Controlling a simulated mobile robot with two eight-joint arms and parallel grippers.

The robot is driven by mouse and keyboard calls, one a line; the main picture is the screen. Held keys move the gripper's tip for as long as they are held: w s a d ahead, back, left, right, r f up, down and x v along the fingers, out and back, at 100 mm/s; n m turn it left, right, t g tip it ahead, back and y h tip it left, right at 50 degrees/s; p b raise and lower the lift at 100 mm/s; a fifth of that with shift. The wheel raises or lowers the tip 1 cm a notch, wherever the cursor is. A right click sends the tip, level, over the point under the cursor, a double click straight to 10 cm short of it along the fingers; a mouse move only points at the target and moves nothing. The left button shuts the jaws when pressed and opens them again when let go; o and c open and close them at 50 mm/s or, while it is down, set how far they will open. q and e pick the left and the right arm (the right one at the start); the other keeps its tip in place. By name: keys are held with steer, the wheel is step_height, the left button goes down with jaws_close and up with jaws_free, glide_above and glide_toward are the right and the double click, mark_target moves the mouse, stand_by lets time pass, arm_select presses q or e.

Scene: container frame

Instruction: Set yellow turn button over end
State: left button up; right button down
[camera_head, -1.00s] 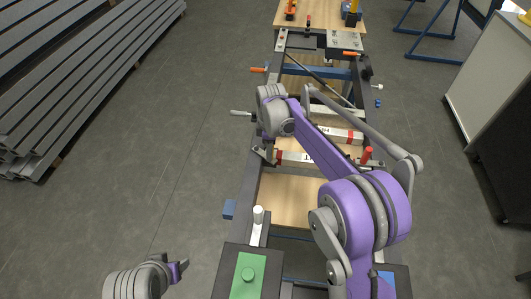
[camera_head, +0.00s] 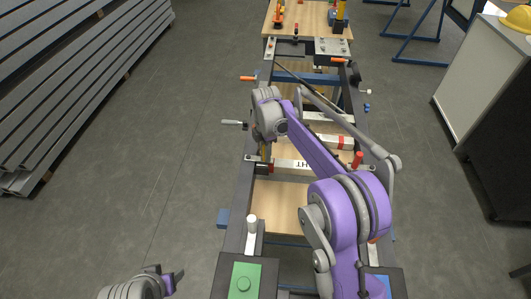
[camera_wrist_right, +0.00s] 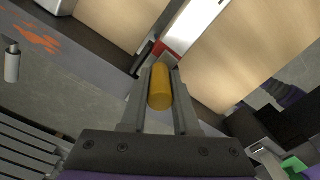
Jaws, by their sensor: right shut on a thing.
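The yellow turn button (camera_wrist_right: 160,88) is a short yellow cylinder between the two fingers of my right gripper (camera_wrist_right: 158,95) in the right wrist view. My right gripper is shut on it. In the head view the yellow button (camera_head: 264,153) shows as a small patch below my right wrist, by the left end of a white bar (camera_head: 303,167) with red at its end. The right gripper's fingers (camera_head: 264,160) are partly hidden there. My left gripper (camera_head: 170,280) is at the bottom left, away from the frame; its opening is unclear.
The dark frame (camera_head: 234,205) holds white bars and wooden panels. A red knob (camera_head: 358,160) stands at the right, a white post (camera_head: 252,225) and green block (camera_head: 243,284) nearer me. Grey profiles (camera_head: 80,90) lie left; a cabinet (camera_head: 478,90) stands right. Floor left of the frame is clear.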

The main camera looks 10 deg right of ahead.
stand_by(0.3)
steer(key=c, duration=0.7)
jaws_free()
steer(key=shift+o, duration=0.2)
steer(key=shift+r, duration=0.1)
step_height(320, 180, up, 11)
steer(key=shift+f+p, duration=0.15)
steer(key=shift+p, duration=0.3)
steer(key=shift+f, duration=0.1)
